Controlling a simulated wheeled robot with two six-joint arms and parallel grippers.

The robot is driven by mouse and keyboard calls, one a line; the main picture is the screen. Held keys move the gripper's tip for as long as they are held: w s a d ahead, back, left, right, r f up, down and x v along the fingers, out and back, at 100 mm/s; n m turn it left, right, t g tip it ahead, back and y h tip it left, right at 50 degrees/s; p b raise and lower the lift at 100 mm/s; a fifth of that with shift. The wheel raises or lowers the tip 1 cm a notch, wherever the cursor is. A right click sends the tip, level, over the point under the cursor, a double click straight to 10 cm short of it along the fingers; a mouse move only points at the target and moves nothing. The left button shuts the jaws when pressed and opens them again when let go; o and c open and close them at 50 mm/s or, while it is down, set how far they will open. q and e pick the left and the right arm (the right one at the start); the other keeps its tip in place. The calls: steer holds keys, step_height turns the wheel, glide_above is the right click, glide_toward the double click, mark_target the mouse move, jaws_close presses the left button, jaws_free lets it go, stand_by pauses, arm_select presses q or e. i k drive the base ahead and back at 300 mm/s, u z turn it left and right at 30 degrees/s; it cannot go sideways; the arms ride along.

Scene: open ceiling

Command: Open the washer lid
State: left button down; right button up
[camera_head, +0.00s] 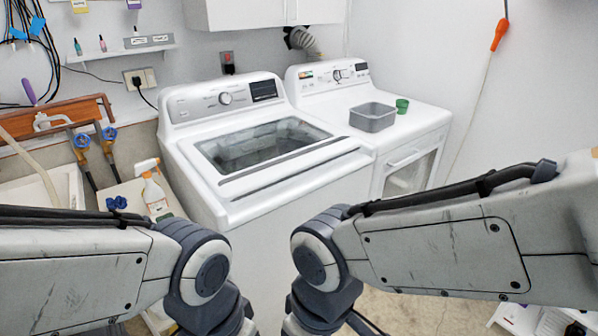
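The washer (195,170) is the white top-loading machine in the middle, with a knob and a dark display on its back panel. Its lid (262,144) has a dark glass window and a grey strip along the front edge, and it lies shut. My two arms come in low from the left and right, in front of the washer and apart from the lid. Only their upper links and joints show; both grippers are below the bottom edge of the picture.
A white dryer (432,122) stands right of the washer, with a grey bin (373,117) and a green cup (402,105) on top. A spray bottle (155,195) stands left of the washer, near pipes with blue valves (82,140). Cabinets hang above.

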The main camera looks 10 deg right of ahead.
mark_target(234, 186)
steer(key=z, duration=0.45)
steer(key=i, duration=0.8)
steer(key=u, duration=0.25)
